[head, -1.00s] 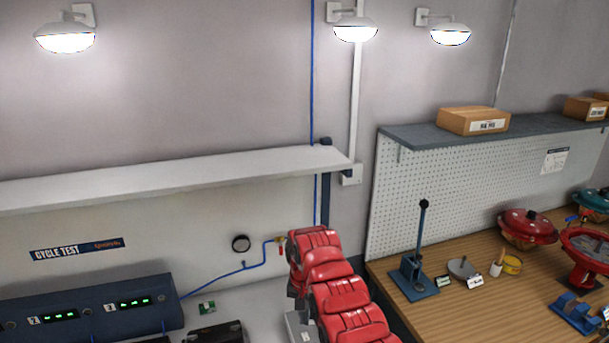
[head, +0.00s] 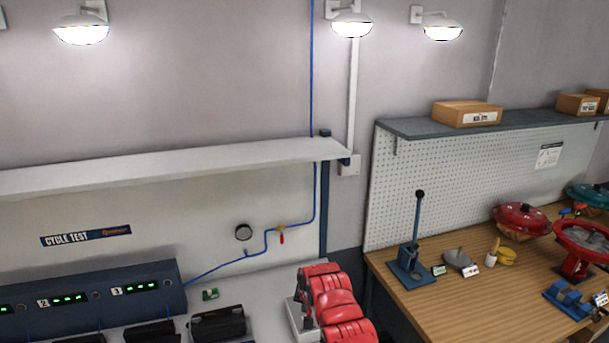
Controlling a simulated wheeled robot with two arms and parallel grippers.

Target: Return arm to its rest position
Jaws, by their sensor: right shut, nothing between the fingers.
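My right arm shows in red segments at the bottom centre of the head view. My left gripper is out of view.
A dark cycle test console (head: 90,302) and black units (head: 217,323) stand on the bench at left. A shelf (head: 170,165) runs above. At right, a wooden workbench (head: 430,318) holds a lever press (head: 412,262) and red valve parts (head: 521,220).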

